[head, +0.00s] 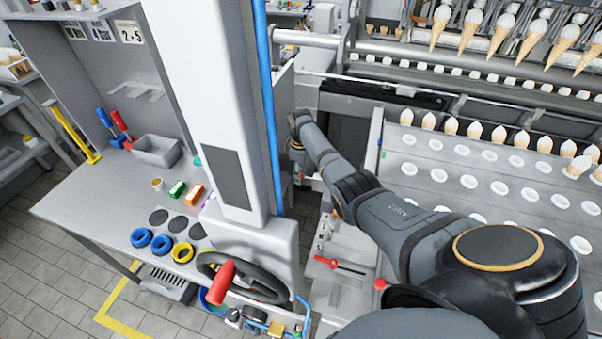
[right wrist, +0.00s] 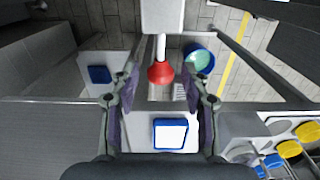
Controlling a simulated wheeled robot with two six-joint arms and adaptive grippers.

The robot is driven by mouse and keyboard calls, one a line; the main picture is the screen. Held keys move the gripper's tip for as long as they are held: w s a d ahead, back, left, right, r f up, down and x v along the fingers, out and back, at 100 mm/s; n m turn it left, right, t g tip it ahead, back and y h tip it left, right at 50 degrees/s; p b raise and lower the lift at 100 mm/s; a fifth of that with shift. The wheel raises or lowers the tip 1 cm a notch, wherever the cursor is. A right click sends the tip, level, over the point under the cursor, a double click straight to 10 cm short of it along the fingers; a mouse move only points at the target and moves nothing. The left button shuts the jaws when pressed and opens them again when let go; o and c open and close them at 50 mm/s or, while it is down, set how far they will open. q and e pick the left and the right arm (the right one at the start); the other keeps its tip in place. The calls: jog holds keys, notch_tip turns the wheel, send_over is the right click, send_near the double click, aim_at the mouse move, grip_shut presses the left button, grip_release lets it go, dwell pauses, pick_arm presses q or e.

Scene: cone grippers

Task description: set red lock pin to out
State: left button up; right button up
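In the right wrist view a red knob (right wrist: 160,72) on a white stem sticks out from a white block (right wrist: 163,15). I take it for the red lock pin. My right gripper (right wrist: 167,88) is open, with one finger on each side of the knob's line. No finger visibly touches it, and I cannot tell how far beyond the fingertips it lies. In the head view my right arm reaches to the upper left, and its gripper (head: 298,162) is small and partly hidden. A small red spot (head: 302,176) shows beside it. My left gripper is not in view.
A white column (head: 215,90) with a blue hose stands left of my right arm. A wheel with a red handle (head: 220,282), a red lever (head: 325,262) and another red knob (head: 381,284) are nearby. A cone tray (head: 450,165) fills the right.

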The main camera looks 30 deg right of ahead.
notch_tip(320, 180, up, 12)
dwell(0.6)
dwell(0.4)
